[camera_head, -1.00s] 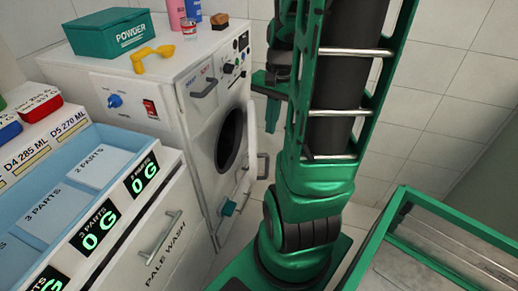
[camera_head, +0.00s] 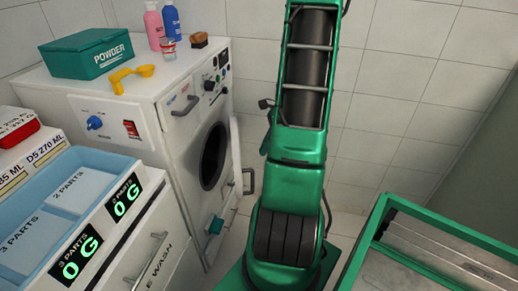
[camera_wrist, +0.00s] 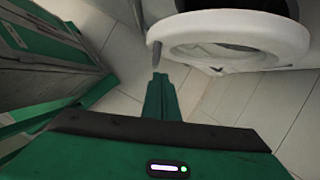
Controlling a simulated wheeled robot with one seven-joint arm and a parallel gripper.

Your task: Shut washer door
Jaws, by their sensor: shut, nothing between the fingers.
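The white washer (camera_head: 185,150) stands left of my arm in the head view, with a dark round opening (camera_head: 214,156) in its front. Its door (camera_head: 236,160) is open, swung out at the right side of the front and seen nearly edge-on. In the wrist view the door is a white ring (camera_wrist: 290,38) at the upper right, with a small grey handle-like part (camera_wrist: 156,52) at its left. My gripper (camera_wrist: 160,82) is shut and empty, just below that part; contact cannot be told. In the head view my arm hides the gripper.
A blue drawer tray (camera_head: 95,163) and a drawer front with a handle stand at the lower left. A green powder box (camera_head: 92,55), yellow scoop (camera_head: 132,76) and bottles (camera_head: 153,25) sit on the washer. A green-framed cart (camera_head: 440,240) is at the right.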

